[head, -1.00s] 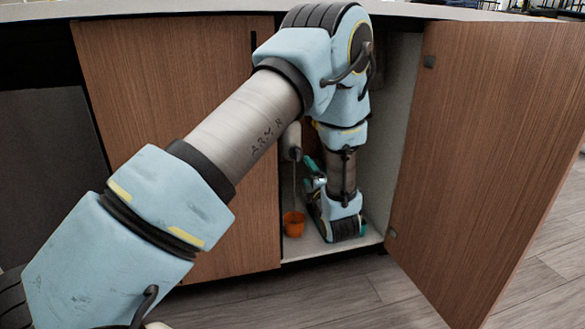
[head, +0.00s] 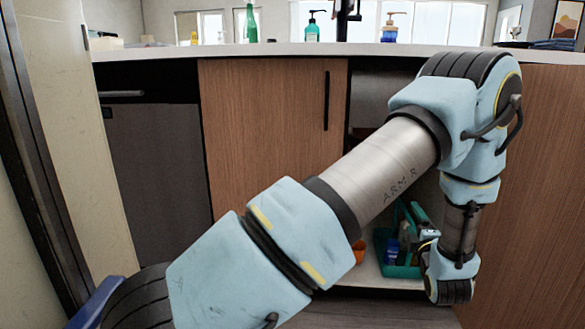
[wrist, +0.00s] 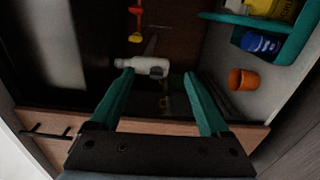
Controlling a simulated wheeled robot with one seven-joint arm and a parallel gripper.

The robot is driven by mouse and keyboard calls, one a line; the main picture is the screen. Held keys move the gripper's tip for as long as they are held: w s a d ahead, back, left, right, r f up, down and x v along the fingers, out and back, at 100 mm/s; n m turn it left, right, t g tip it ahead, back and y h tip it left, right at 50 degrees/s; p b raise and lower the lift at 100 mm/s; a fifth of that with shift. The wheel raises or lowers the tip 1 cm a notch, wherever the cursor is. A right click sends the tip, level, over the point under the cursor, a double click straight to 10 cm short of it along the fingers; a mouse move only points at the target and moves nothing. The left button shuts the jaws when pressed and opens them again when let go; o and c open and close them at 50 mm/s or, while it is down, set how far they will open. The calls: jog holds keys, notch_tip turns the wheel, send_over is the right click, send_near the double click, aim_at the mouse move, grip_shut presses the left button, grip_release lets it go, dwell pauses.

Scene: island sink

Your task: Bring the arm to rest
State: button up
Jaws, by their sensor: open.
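My arm crosses the head view from lower left to an elbow at upper right. Its forearm hangs down in front of the open cabinet. My gripper (wrist: 160,78) shows in the wrist view as two teal fingers, spread open, with nothing gripped. In the head view the fingers are hidden behind the wrist.
Inside the cabinet are a teal caddy (head: 383,253) with bottles and an orange cup (head: 359,251). The wrist view shows a white cylindrical thing (wrist: 135,64) beyond the fingers. A counter (head: 250,50) with bottles runs above. A wall stands close at left.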

jog(key=w+a+r+m+g+p, duration=0.1)
jog(key=w+a+r+m+g, duration=0.15)
jog(key=a, duration=0.35)
jog(key=w+a+r+m+g, duration=0.1)
jog(key=a+m+g, duration=0.2)
jog(key=a+m, duration=0.15)
jog(key=w+a+r+m+g+p, duration=0.1)
jog(key=a+m+g, duration=0.15)
jog(key=a, duration=0.35)
jog(key=s+a+r+m+g+y+p, duration=0.1)
jog(key=s+a+r+m+g, duration=0.25)
jog(key=s+a, duration=0.7)
jog(key=s+a+r+m+g+y+p, duration=0.15)
jog(key=s+a+m+g, duration=0.35)
jog(key=s+a, duration=0.55)
notch_tip(320, 180, up, 37)
jog(key=w+a+p, duration=0.1)
jog(key=w+p, duration=0.1)
jog(key=p, duration=3.5)
